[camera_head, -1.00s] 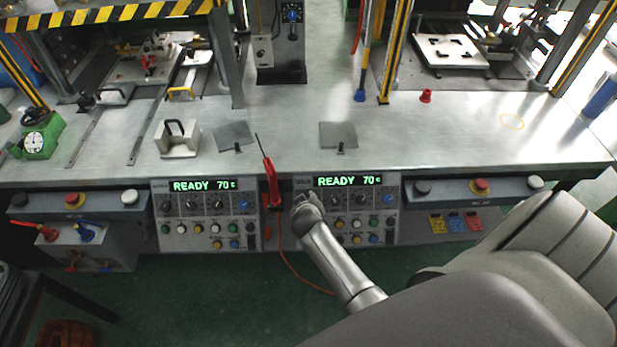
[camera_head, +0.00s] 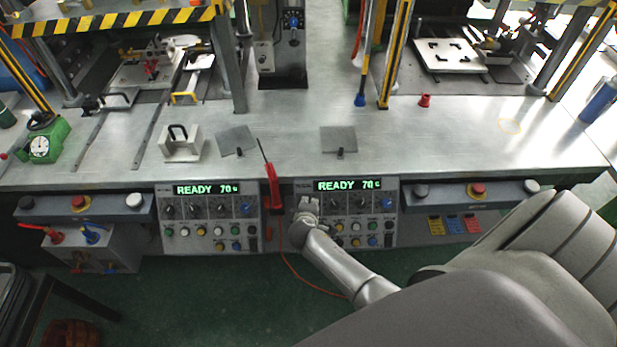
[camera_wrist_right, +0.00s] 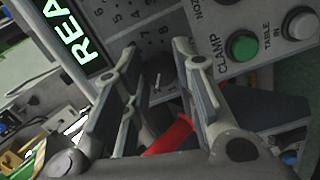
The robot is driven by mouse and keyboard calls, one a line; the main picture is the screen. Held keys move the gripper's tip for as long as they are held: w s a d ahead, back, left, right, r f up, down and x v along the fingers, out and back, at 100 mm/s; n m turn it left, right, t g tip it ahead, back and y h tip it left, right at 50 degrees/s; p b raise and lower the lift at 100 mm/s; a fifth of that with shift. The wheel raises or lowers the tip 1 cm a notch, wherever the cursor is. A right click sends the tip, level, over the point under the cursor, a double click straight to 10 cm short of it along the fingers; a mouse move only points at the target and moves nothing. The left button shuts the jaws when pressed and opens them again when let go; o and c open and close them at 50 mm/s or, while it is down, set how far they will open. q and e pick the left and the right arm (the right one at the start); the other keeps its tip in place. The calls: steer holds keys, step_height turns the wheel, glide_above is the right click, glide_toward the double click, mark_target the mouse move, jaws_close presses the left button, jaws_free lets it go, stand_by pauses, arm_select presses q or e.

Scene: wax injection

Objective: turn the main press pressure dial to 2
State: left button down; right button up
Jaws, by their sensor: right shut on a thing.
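The right control panel (camera_head: 388,238) has a green READY 70 display (camera_head: 347,185) above a row of dark dials. My right gripper (camera_head: 309,205) is at the left end of that row. In the right wrist view my gripper (camera_wrist_right: 155,88) has its fingers on either side of a dark dial (camera_wrist_right: 157,72) and is shut on it. Printed numbers around the dial show between and beside the fingers. The fingers partly hide the dial, and I cannot tell its setting. My left gripper is not in view.
A similar left panel (camera_head: 181,245) stands beside it. A red-handled tool (camera_head: 273,186) with a red cable hangs between the panels, close to my gripper. In the wrist view a green CLAMP button (camera_wrist_right: 242,45) is near the right finger. The tabletop (camera_head: 440,150) above is mostly clear.

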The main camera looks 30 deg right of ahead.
steer(key=shift+w+r+n, duration=0.1)
steer(key=shift+w+n, duration=0.05)
steer(key=shift+n, duration=0.25)
steer(key=o, duration=1)
steer(key=shift+o, duration=0.2)
steer(key=shift+a, duration=0.1)
steer(key=v, duration=1.2)
